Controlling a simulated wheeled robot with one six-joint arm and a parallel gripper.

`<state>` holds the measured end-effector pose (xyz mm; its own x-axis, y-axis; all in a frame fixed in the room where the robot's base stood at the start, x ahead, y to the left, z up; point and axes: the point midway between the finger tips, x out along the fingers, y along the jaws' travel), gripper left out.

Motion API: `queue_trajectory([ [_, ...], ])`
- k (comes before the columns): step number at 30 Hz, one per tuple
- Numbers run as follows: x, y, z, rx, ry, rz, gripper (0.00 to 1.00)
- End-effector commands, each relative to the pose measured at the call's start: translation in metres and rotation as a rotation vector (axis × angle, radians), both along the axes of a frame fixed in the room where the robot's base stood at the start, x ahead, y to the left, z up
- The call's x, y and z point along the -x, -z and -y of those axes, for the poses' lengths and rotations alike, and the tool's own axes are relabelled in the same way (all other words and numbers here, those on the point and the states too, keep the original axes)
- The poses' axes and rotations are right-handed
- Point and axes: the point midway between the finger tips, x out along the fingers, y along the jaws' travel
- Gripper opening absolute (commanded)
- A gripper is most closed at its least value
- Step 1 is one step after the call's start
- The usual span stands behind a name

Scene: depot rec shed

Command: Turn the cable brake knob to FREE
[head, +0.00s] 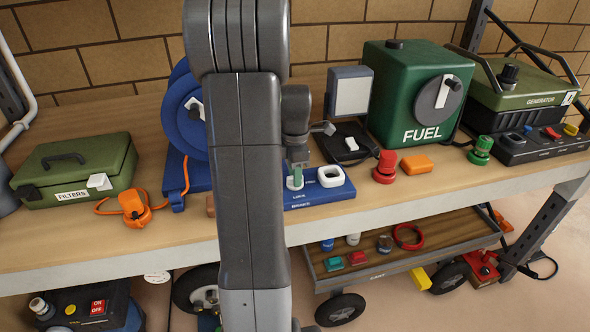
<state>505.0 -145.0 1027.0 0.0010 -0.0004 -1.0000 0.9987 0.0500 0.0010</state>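The blue cable reel (181,128) stands on the workbench, partly hidden behind my arm. A small pale upright piece (294,183) on this base, likely the brake knob, is directly below my gripper (297,166). My gripper points down at it; whether the fingers are open or closed around it is too small to tell. The knob's pointer direction is hidden. A white ring-shaped part (331,176) sits beside it on the base.
A grey lamp-like panel (349,92) and green fuel can (407,90) stand behind and right. A red knob (385,167) and orange block (416,164) lie near the edge. A green filters box (75,167) and orange clip (135,207) are left. A cart (400,262) stands below.

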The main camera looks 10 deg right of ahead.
Motion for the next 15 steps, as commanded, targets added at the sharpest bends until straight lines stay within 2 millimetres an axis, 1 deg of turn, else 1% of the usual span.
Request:
queue_trajectory([
  [2,0.0,-0.003,0.0,0.0,0.0,0.001,0.35],
  [5,-0.001,-0.012,0.0,0.001,0.0,0.003,0.35],
  [8,-0.001,-0.03,0.0,0.001,0.0,0.005,0.35],
  [15,-0.001,-0.086,0.0,0.001,0.0,0.006,0.35],
])
